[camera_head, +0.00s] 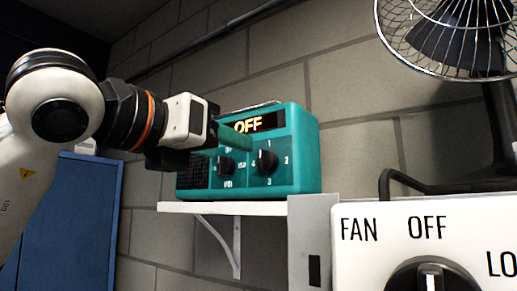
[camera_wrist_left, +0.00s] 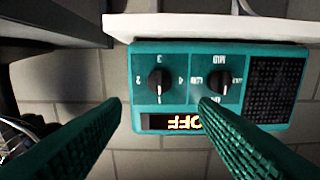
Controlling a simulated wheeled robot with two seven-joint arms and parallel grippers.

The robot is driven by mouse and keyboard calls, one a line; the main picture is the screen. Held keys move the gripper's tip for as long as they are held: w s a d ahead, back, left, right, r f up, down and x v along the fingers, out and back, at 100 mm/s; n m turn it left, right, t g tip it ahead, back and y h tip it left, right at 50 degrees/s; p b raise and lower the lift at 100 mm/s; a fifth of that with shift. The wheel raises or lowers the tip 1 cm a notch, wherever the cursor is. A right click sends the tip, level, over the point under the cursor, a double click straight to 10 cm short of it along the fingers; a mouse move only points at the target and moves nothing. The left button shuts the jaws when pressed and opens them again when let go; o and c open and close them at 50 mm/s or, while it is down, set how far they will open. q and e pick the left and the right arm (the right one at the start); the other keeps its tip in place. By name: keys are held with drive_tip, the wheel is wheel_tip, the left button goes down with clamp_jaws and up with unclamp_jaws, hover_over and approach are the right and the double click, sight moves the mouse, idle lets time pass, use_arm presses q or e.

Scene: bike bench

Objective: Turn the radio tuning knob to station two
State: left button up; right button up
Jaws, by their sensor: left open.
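A teal radio (camera_head: 300,150) stands on a white shelf, and its display (camera_head: 256,123) reads OFF. Its tuning knob (camera_head: 267,161), black and ringed by numbers 1 to 4, is on the right; its white mark appears to point up at 1. A second black knob (camera_head: 226,165) is to its left. The left wrist view shows the radio upside down, with the tuning knob (camera_wrist_left: 159,79) between the finger lines. My left gripper (camera_head: 236,140) is open and empty in front of the radio; its green fingers (camera_wrist_left: 160,101) look apart from the knob. My right gripper is out of view.
The white shelf (camera_head: 220,208) sits on a bracket against a block wall. A white fan panel (camera_head: 370,265) with a large knob is at the lower right, below a caged fan (camera_head: 455,35). A blue cabinet (camera_head: 75,220) is at the left.

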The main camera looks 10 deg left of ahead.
sight(260, 156)
use_arm(q)
drive_tip(key=p+x, duration=0.3)
drive_tip(key=x, duration=0.5)
drive_tip(key=shift+r, duration=0.15)
drive_tip(key=shift+w+d+p, duration=0.3)
drive_tip(key=shift+w+p, duration=0.05)
drive_tip(key=shift+w, duration=0.25)
drive_tip(key=shift+c, duration=0.5)
drive_tip(key=c, duration=0.9)
